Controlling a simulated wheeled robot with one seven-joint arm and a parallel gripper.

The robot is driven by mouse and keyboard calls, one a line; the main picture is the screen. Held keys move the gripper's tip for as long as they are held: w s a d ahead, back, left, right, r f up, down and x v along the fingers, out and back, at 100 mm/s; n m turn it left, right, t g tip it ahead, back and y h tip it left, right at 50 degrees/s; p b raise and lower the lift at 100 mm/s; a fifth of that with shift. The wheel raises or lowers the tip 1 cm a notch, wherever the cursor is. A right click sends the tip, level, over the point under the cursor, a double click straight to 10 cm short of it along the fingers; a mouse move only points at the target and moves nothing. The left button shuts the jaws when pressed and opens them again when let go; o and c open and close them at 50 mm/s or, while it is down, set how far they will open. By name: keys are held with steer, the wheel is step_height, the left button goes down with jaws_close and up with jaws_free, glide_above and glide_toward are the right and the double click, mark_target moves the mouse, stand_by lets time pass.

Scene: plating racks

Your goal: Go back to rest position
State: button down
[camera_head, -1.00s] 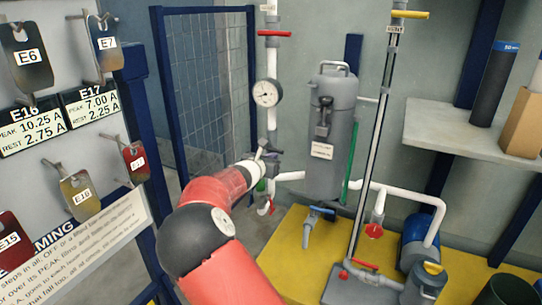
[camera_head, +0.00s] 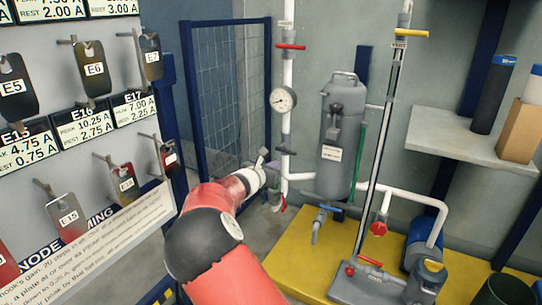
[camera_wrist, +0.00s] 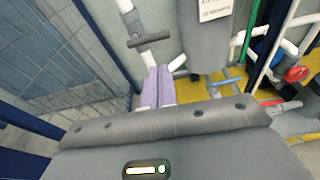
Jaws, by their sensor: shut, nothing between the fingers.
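My gripper (camera_head: 265,156) is at the end of my red and white arm, stretched forward in the head view. It points toward the white pipework and the grey canister (camera_head: 341,140). In the wrist view its two pale purple fingers (camera_wrist: 157,88) lie side by side and shut, with nothing between them. Beyond the fingers are white pipe, a dark valve handle (camera_wrist: 150,39) and the yellow platform (camera_wrist: 188,90). I cannot tell how far the fingers are from the pipe.
A board (camera_head: 85,172) with tagged plates on hooks, including E5, E6 and E7, stands at left. A blue mesh gate (camera_head: 232,90) is behind my arm. A pressure gauge (camera_head: 283,99), a tall clear tube and a shelf (camera_head: 470,139) are to the right.

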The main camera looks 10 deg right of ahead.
steer(key=s+d+r+m+g+y, duration=0.1)
steer(key=s+d+m+g, duration=0.2)
steer(key=s+d+m, duration=0.5)
steer(key=s+d+r+m+g+y, duration=0.1)
steer(key=s+d+m+g, duration=0.2)
steer(key=s+d+m, duration=0.5)
steer(key=s+a+m+y, duration=0.2)
steer(key=s+a+m, duration=0.2)
steer(key=s, duration=0.6)
steer(key=s+a+r+m+y, duration=0.1)
steer(key=s+a+m+y, duration=0.2)
steer(key=s, duration=0.8)
steer(key=s+a+m+y, duration=0.2)
steer(key=s+a+m, duration=0.3)
steer(key=s, duration=0.6)
steer(key=shift+a+r+g, duration=0.15)
steer(key=shift+r+g, duration=0.25)
